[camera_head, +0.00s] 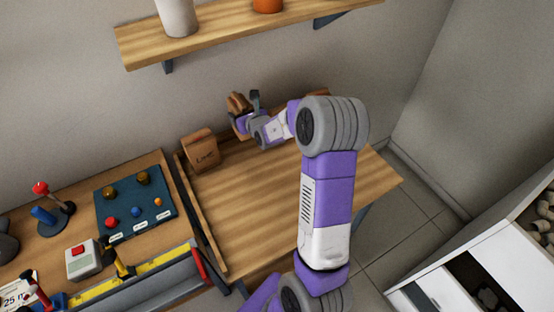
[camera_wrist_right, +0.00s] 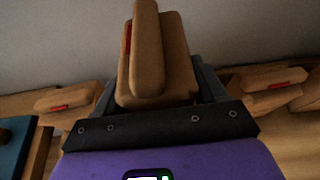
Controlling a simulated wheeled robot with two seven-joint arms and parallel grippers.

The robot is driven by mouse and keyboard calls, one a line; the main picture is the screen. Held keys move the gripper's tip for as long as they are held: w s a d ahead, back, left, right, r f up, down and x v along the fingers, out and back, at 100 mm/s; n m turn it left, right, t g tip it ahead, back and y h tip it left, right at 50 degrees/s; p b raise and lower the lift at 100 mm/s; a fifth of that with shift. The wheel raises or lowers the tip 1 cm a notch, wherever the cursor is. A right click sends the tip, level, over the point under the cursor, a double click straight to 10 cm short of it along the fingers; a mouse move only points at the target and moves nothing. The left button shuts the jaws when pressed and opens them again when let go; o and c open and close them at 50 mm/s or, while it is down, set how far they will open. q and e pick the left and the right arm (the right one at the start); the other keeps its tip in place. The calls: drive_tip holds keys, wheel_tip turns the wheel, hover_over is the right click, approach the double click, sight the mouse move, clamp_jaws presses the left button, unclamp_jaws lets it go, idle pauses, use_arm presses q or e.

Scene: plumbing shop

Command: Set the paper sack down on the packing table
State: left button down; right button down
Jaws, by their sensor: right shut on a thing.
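My right gripper (camera_head: 246,108) is shut on a brown paper sack (camera_head: 237,102) over the back part of the wooden packing table (camera_head: 250,215). In the right wrist view the held sack (camera_wrist_right: 176,62) stands between the two dark fingers, its folded flap towards the camera. I cannot tell whether its bottom touches the table. In the wrist view other brown sacks with red marks lie to the left (camera_wrist_right: 66,97) and right (camera_wrist_right: 268,90). My left gripper is out of view.
A workbench (camera_head: 75,215) with a blue button panel (camera_head: 135,205) and a joystick (camera_head: 50,208) adjoins on the left. A wall shelf (camera_head: 235,38) hangs above. A white cabinet (camera_head: 500,262) stands at lower right. The table's front middle is clear.

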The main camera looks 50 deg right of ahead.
drive_tip(key=shift+w+f, duration=0.1)
drive_tip(key=shift+w, duration=0.15)
wheel_tip(320, 180, down, 5)
drive_tip(key=shift+s+r+b, duration=0.1)
drive_tip(key=shift+b, duration=0.75)
drive_tip(key=shift+f+b, duration=0.6)
drive_tip(key=shift+f, duration=1.6)
drive_tip(key=shift+f, duration=0.1)
drive_tip(key=shift+c, duration=0.4)
unclamp_jaws()
drive_tip(key=shift+f, duration=0.2)
drive_tip(key=shift+r, duration=0.1)
